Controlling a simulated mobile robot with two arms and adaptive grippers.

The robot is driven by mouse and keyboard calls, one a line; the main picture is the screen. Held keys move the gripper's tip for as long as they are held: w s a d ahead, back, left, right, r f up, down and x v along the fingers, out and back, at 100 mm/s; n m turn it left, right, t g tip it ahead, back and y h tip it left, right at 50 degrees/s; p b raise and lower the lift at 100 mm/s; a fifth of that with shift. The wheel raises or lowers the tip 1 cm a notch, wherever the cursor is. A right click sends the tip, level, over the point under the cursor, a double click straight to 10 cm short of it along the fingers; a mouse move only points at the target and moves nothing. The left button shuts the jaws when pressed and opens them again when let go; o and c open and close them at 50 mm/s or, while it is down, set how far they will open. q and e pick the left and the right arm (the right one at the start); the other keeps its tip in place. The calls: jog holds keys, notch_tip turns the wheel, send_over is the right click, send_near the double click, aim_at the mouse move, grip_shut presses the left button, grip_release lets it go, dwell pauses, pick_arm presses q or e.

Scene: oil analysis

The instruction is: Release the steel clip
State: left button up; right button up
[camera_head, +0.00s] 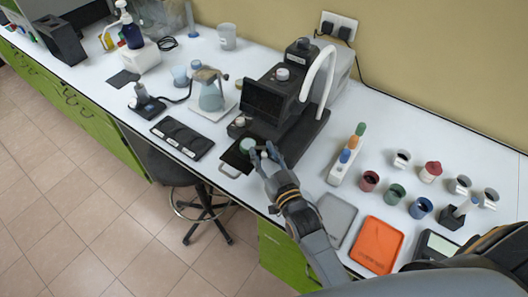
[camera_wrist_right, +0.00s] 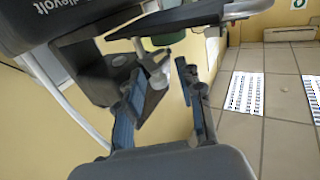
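A black analysis instrument (camera_head: 285,110) stands on the bench with a dark flat tray and wire handle at its front. My right gripper (camera_head: 264,154) is at the front of this instrument, above the bench edge. In the right wrist view its two fingers (camera_wrist_right: 158,84) are spread apart. A small silvery metal part (camera_wrist_right: 157,70) shows between and beyond the fingertips, below the instrument's dark arm. It may be the steel clip; I cannot tell for sure, nor whether a finger touches it. A pale bit shows between the fingertips in the head view. My left gripper is not in view.
A white stand with coloured-top bottles (camera_head: 345,157) and several coloured cups are right of the instrument. An orange tray (camera_head: 377,245) and a grey tray (camera_head: 336,218) lie near the front edge. A flask (camera_head: 210,95) stands left. A stool (camera_head: 175,165) stands below.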

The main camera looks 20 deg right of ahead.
jog(key=shift+c, duration=0.6)
grip_shut()
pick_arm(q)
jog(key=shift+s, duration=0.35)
pick_arm(e)
jog(key=shift+d+n+y, duration=0.1)
jog(key=shift+n+y, duration=0.2)
jog(key=shift+y, duration=0.2)
jog(key=shift+s+d+n+y, duration=0.15)
jog(key=shift+n+y, duration=0.25)
jog(key=shift+y, duration=0.2)
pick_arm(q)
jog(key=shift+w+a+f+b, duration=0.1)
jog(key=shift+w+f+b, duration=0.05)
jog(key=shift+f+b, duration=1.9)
pick_arm(e)
jog(key=shift+w+d+f+n+g+y, duration=0.1)
jog(key=shift+d+n+g+y, duration=0.2)
jog(key=shift+n+g+y, duration=0.6)
jog(key=shift+w+d+r+n+g+y, duration=0.1)
jog(key=shift+d+n+g+y, duration=0.3)
jog(key=shift+n+y, duration=0.9)
jog(key=shift+d+f+n+g+y, duration=0.15)
jog(key=shift+n+g+y, duration=0.55)
jog(key=shift+y, duration=0.9)
